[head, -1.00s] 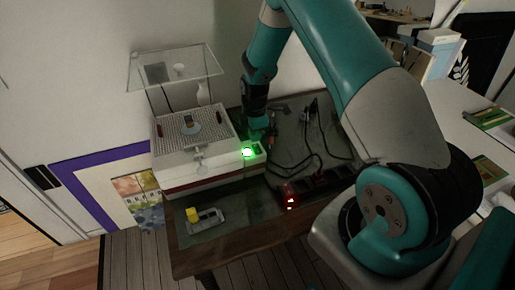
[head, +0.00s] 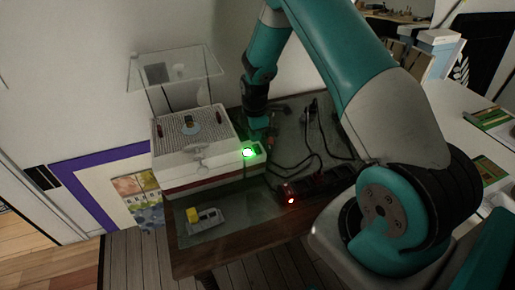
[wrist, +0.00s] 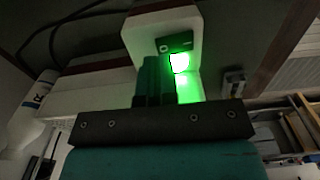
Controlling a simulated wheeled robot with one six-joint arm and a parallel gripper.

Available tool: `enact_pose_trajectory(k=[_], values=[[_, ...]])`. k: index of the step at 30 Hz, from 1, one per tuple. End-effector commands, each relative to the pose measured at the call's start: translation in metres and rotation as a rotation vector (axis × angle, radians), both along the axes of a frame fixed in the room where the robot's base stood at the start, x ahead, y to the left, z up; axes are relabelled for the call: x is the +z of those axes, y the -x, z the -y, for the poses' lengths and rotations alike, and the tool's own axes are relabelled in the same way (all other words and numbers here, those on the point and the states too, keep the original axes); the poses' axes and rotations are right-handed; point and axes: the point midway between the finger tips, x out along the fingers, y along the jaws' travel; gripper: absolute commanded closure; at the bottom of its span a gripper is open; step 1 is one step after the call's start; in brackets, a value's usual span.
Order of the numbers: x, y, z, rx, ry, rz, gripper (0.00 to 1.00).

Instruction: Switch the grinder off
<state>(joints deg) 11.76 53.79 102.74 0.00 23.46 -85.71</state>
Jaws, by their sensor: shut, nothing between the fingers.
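The grinder (head: 185,172) is a white box with a perforated top tray and a raised clear shield, standing on the dark workbench. A switch with a bright green light (head: 249,152) sits on a small white housing at its right end. In the wrist view the switch (wrist: 174,43) shows dark, with the lit green part (wrist: 180,63) beside it. My gripper (head: 257,136) is at the back of this housing, shut and empty. In the wrist view its fingers (wrist: 154,78) are close to the switch, left of the green glow; I cannot tell whether they touch.
A power strip (head: 318,186) with a red light and several black cables lies right of the grinder. A small grey tool with a yellow block (head: 193,214) lies in front. The clear shield (head: 178,68) stands above the grinder. The bench's front strip has free room.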

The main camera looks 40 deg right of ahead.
Motion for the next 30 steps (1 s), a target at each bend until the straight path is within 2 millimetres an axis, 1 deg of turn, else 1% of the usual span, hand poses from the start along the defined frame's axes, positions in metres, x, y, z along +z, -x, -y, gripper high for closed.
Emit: enact_pose_trajectory(k=[14, 30], values=[[-0.0005, 0.0, 0.0, 0.0, 0.0, 0.0, 1.0], [-0.0083, 0.0, 0.0, 0.0, 0.0, 0.0, 1.0]])
